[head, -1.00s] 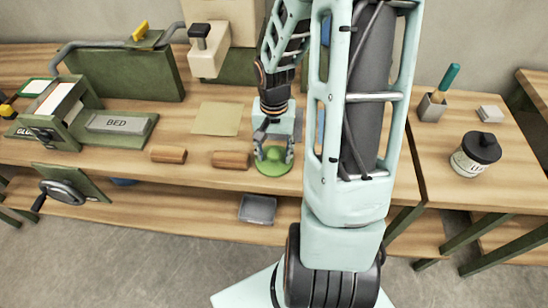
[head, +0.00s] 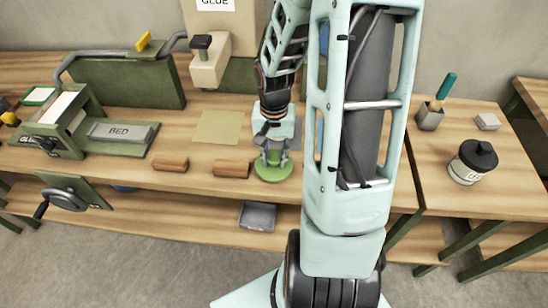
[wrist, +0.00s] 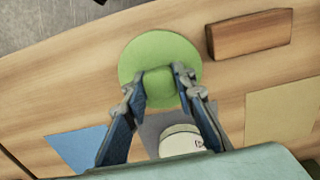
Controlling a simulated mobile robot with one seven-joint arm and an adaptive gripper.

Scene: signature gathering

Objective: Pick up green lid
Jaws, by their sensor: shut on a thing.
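The green lid (head: 274,171) is a round disc with a raised knob in its middle. It is at the front edge of the wooden bench, just right of the wooden blocks. It also shows in the wrist view (wrist: 152,48). My gripper (head: 273,152) reaches down from above, and its fingers are closed on the knob, one on each side (wrist: 160,88). I cannot tell whether the lid touches the bench top. The fingers hide part of the knob.
Two wooden blocks (head: 170,163) (head: 231,169) lie left of the lid. A tan sheet (head: 218,127) lies behind them. A white container (wrist: 181,138) stands close by in the wrist view. A black-lidded jar (head: 472,162) stands on the right-hand table. A grey tray (head: 258,216) is on the lower shelf.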

